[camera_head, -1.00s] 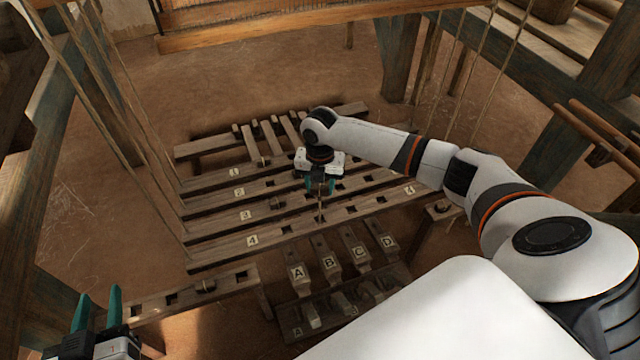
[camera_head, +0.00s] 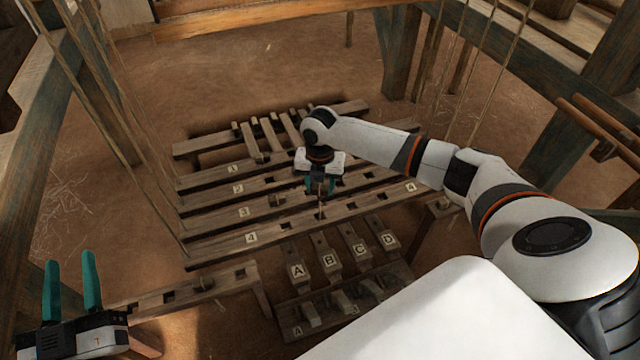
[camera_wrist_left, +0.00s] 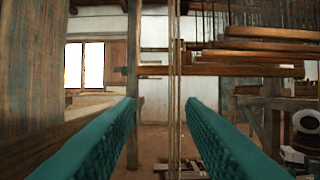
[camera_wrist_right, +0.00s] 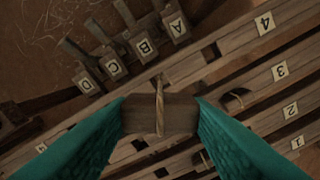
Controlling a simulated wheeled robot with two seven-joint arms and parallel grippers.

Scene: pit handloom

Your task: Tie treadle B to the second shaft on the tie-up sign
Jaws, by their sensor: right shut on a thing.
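My right gripper (camera_head: 320,187) is over the numbered bars, near bars 3 and 4. In the right wrist view it is shut on a small wooden block (camera_wrist_right: 142,114) with a cord (camera_wrist_right: 160,100) around it. In the head view a cord shows below the fingers, over bar 4; its lower end is unclear. Treadle B (camera_head: 329,261) lies between A and C, in front of the bars. The bar labelled 2 (camera_head: 238,189) lies between bars 1 and 3. My left gripper (camera_head: 71,265) is open and empty at lower left. I cannot see the tie-up sign.
A slotted rail (camera_head: 235,280) at lower left carries another. Treadles A (camera_head: 297,270), C (camera_head: 361,251) and D (camera_head: 389,240) flank B. Cords hang at left and upper right between timber posts.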

